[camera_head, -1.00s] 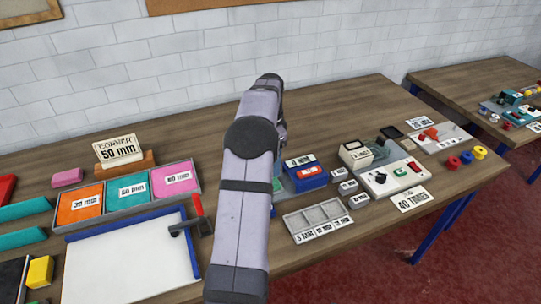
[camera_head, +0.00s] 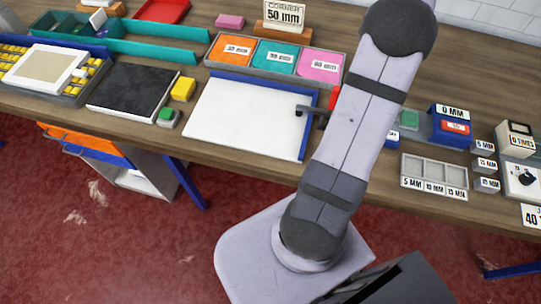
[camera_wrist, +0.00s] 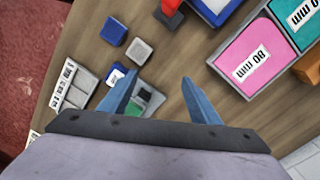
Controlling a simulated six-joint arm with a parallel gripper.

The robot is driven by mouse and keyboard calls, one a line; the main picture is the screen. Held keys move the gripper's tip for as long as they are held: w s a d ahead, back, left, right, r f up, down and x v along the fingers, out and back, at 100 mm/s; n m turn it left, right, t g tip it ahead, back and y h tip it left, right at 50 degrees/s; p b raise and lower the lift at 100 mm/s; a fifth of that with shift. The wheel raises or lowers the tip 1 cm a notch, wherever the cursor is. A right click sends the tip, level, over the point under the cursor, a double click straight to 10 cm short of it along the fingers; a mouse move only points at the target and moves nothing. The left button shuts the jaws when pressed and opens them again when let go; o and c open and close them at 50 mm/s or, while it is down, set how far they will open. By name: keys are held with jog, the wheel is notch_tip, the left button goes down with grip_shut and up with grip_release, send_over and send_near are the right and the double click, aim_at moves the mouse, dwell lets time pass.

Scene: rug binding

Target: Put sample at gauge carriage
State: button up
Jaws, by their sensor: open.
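My gripper (camera_wrist: 153,77) shows in the wrist view as two blue fingers spread apart, with nothing between the tips. It hangs above the wooden bench. In the head view my arm runs out of the top of the picture, so the gripper is hidden there. A blue gauge-like device with a 0 MM label (camera_head: 452,112) stands right of my arm, with a green piece (camera_head: 409,119) at its left. In the wrist view a green piece (camera_wrist: 145,95) lies partly behind the left finger. I cannot tell which part is the carriage or which thing is the sample.
A blue cube (camera_wrist: 114,31) and a grey cube (camera_wrist: 138,51) stand near the left finger in the wrist view. A grey compartment tray (camera_head: 433,172) is beside small labelled blocks (camera_head: 486,165). A white board (camera_head: 245,115) and colour bins (camera_head: 318,65) lie left of my arm.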

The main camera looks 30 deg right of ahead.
jog(key=w+a+n, duration=0.1)
jog(key=a, duration=0.2)
jog(key=w+a+n, duration=0.1)
jog(key=a+n, duration=0.1)
jog(key=a, duration=0.2)
jog(key=w+a+f+n, duration=0.1)
jog(key=a, duration=0.3)
jog(key=shift+w+a+f, duration=0.1)
jog(key=shift+w, duration=0.1)
jog(key=s+a+f+n, duration=0.1)
jog(key=s+a+n, duration=0.2)
jog(key=a+n, duration=0.5)
jog(key=s+a+f+n, duration=0.2)
jog(key=a+n, duration=0.7)
jog(key=a, duration=1.1)
jog(key=shift+s+a+f+h, duration=0.2)
jog(key=shift+s+f+h, duration=0.1)
jog(key=shift+s, duration=0.9)
jog(key=shift+f, duration=0.1)
notch_tip(320, 180, down, 57)
jog(key=b, duration=5.7)
